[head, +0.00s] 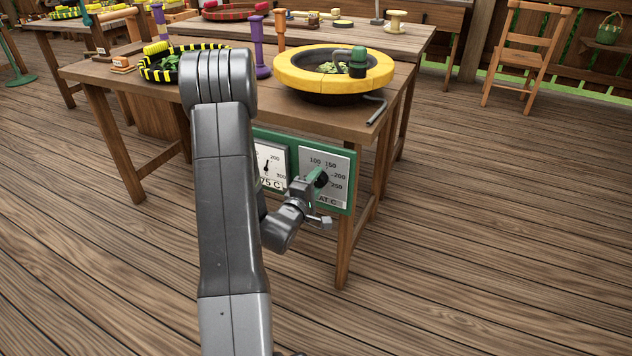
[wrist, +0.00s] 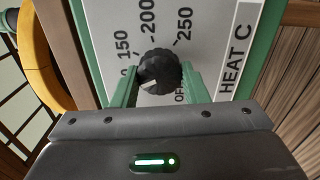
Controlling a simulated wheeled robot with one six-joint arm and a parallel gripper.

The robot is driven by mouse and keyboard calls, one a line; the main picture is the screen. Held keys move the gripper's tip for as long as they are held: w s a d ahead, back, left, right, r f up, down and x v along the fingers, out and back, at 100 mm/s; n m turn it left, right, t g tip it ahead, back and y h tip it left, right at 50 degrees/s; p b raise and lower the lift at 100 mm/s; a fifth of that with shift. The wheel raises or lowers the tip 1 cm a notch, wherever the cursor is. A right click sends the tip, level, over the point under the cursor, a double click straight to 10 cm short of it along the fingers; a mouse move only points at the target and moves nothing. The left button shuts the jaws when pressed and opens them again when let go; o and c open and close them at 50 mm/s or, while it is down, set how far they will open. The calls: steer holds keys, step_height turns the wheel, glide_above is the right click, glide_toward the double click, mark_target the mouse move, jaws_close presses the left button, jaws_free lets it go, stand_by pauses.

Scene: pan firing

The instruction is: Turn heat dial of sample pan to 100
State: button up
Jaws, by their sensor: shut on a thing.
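The heat dial is a black knob (wrist: 161,70) on a grey, green-framed panel (head: 343,163) at the table's front. The panel reads 100, 150, 200, 250 and, in the wrist view, OFF and HEAT C. My gripper (wrist: 161,84) has its green fingers on both sides of the knob, shut on it; it also shows in the head view (head: 315,180). A pale patch on the knob's lower left in the wrist view may be its pointer; I cannot tell its exact setting. A yellow-rimmed dark pan (head: 283,76) with green pieces sits on the table above the panel.
A gauge (head: 270,166) reading 75 C is left of the dial, partly hidden by my arm. The wooden table (head: 145,98) also holds a black-yellow pan (head: 148,72) and a purple post (head: 261,45). A bent metal rod (head: 377,110) lies at the right edge. Floor to the right is clear.

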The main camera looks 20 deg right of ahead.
stand_by(0.4)
steer(key=o, duration=1)
steer(key=shift+c, duration=0.2)
steer(key=shift+a, duration=0.1)
steer(key=v, duration=1.3)
steer(key=shift+s+a+p, duration=0.2)
steer(key=shift+s+p, duration=0.1)
steer(key=shift+p, duration=0.15)
steer(key=b+x, duration=0.1)
steer(key=x, duration=1.3)
steer(key=shift+a, duration=0.1)
